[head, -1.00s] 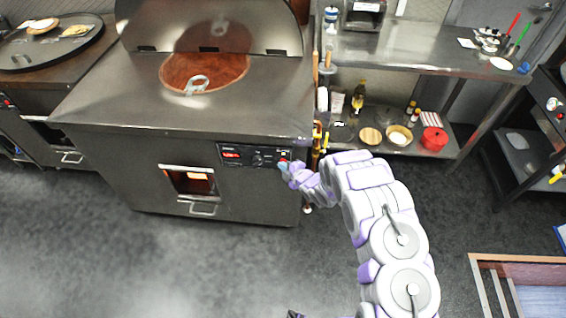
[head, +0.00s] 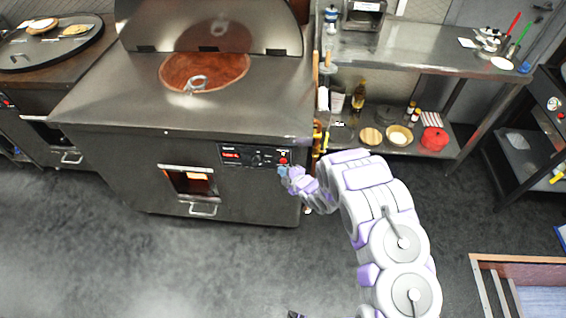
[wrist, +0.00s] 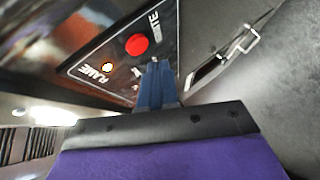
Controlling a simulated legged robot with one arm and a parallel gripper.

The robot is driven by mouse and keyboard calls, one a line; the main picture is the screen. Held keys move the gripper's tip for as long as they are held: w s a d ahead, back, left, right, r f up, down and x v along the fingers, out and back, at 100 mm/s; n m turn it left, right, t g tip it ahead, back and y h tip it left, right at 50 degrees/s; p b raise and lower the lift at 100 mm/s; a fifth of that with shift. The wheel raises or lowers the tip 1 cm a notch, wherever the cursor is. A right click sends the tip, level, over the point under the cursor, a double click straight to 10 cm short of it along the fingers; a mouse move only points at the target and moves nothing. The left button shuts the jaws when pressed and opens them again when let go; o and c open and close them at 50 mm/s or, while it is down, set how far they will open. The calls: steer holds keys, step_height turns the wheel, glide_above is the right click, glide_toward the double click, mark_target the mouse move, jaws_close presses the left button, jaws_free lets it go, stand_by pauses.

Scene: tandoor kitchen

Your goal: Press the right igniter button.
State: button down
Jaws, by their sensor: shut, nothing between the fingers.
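The red igniter button (head: 283,161) is at the right end of the black control panel (head: 232,162) on the tandoor's front. My gripper (head: 283,173) is just below the button in the head view. In the wrist view the blue fingers of my gripper (wrist: 154,66) are together with nothing between them. Their tips are beside the button and do not cover it. The exact gap to the panel is hard to tell.
The tandoor (head: 110,110) has a lit window (head: 197,184) with a handle below it. Long-handled tools (head: 320,135) hang at its right side, near my arm. A steel shelf unit (head: 420,55) with bottles and bowls stands right. The floor in front is clear.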

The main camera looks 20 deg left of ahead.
steer(key=shift+s+d, duration=0.3)
steer(key=shift+s, duration=0.7)
steer(key=shift+s+d, duration=0.25)
steer(key=shift+s, duration=0.75)
